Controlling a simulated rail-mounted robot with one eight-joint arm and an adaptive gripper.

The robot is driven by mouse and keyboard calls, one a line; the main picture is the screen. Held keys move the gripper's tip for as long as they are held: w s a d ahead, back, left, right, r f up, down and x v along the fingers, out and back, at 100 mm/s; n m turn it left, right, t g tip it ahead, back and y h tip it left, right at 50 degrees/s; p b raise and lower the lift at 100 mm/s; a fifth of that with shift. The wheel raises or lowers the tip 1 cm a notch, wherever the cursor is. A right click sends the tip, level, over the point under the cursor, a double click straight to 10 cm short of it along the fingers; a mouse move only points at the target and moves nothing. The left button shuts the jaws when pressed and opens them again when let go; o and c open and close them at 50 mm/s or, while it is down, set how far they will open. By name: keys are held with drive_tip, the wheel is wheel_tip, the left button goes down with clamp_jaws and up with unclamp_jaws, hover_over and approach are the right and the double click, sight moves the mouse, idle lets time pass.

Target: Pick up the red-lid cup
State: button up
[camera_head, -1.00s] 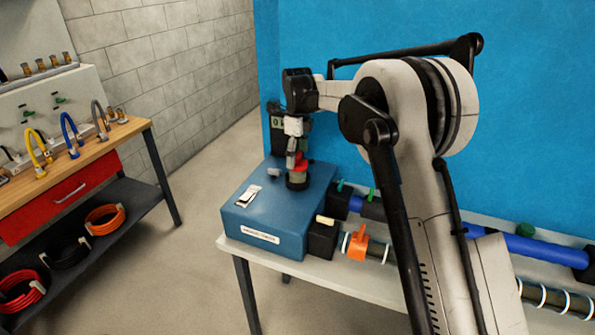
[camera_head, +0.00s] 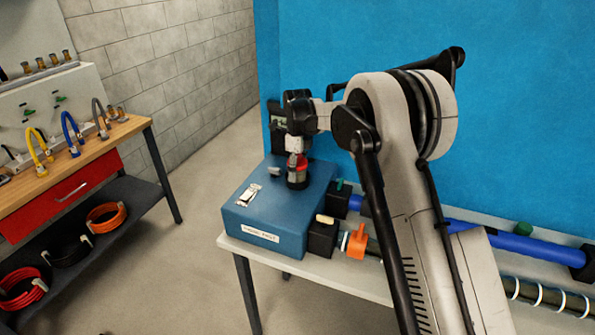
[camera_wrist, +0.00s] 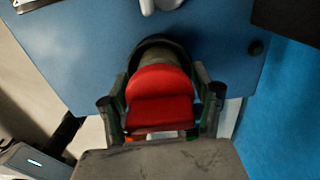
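The red-lid cup stands upright on the blue box; its red lid (camera_head: 302,161) and dark lower body (camera_head: 297,181) show in the head view. In the wrist view the red lid (camera_wrist: 160,95) fills the middle, with a dark rim beyond it. My gripper (camera_head: 297,158) is directly above the cup and down around its lid. In the wrist view my gripper (camera_wrist: 160,82) has one finger on each side of the lid, with narrow gaps beside it. Firm contact is not visible. My wrist hides part of the cup.
The blue box (camera_head: 238,216) sits on a pale table (camera_head: 345,279) with a small silver clip (camera_head: 249,193) on top. A black block (camera_head: 322,240) and orange clamp (camera_head: 357,242) stand to its right. A blue wall (camera_head: 400,40) rises behind. A wooden workbench (camera_head: 120,130) is at left.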

drive_tip(key=c, duration=0.9)
drive_tip(key=shift+r, duration=0.1)
